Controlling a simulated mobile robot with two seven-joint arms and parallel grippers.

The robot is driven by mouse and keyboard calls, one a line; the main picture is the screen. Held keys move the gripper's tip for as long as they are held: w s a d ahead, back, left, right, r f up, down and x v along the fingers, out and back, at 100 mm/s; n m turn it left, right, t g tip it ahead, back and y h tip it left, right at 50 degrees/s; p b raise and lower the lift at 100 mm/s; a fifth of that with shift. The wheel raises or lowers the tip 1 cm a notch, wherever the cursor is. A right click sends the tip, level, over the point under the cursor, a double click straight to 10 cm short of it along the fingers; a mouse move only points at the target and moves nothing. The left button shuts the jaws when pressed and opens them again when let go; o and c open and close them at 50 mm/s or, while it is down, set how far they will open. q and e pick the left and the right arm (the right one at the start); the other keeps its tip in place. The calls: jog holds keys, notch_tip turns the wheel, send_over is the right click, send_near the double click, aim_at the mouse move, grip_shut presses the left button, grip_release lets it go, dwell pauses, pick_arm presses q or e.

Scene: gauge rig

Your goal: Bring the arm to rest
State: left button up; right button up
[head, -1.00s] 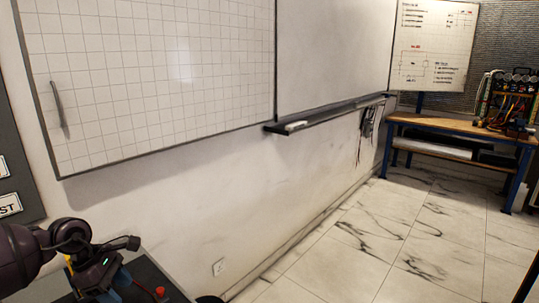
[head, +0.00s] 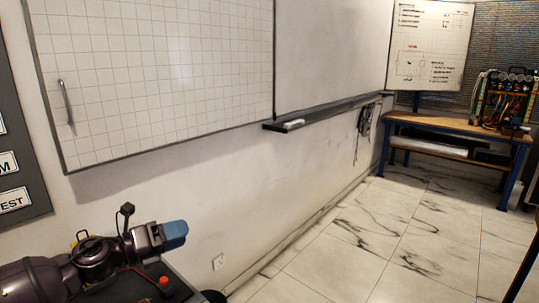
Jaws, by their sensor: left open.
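My left arm comes in at the lower left, with dark purple links. Its gripper (head: 175,234), with a blue-grey end, points to the right, in front of the white wall below the gridded board. It is open, and I see nothing held in it; the fingers are small and hard to make out. My right gripper is out of view.
A gridded whiteboard (head: 155,70) hangs on the wall, with a dark ledge (head: 330,113) to its right. A grey labelled panel (head: 22,185) is at the left edge. A wooden workbench (head: 455,124) with equipment (head: 503,98) stands at the far right. The marble-tiled floor (head: 390,235) is clear.

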pick_arm(q)
jog(key=s+a+f+n+t+y, duration=0.25)
jog(key=s+f+n+y, duration=0.35)
jog(key=n, duration=0.7)
jog(key=s+a+f+n+t+y, duration=0.1)
jog(key=f+n+t+y, duration=0.3)
jog(key=f+n, duration=0.65)
jog(key=s+a+f+n+g+y, duration=0.2)
jog(key=s+f+n, duration=0.3)
jog(key=s, duration=0.6)
jog(key=s+a+f+n+g+y, duration=0.1)
jog(key=s+f+n+g+y, duration=0.1)
jog(key=s+f+n, duration=0.4)
jog(key=s+f+g, duration=0.1)
jog(key=s+f, duration=0.3)
jog(key=s, duration=0.1)
jog(key=shift+s+a, duration=0.35)
jog(key=shift+s, duration=0.05)
jog(key=shift+f+n, duration=0.1)
jog(key=shift+n, duration=0.15)
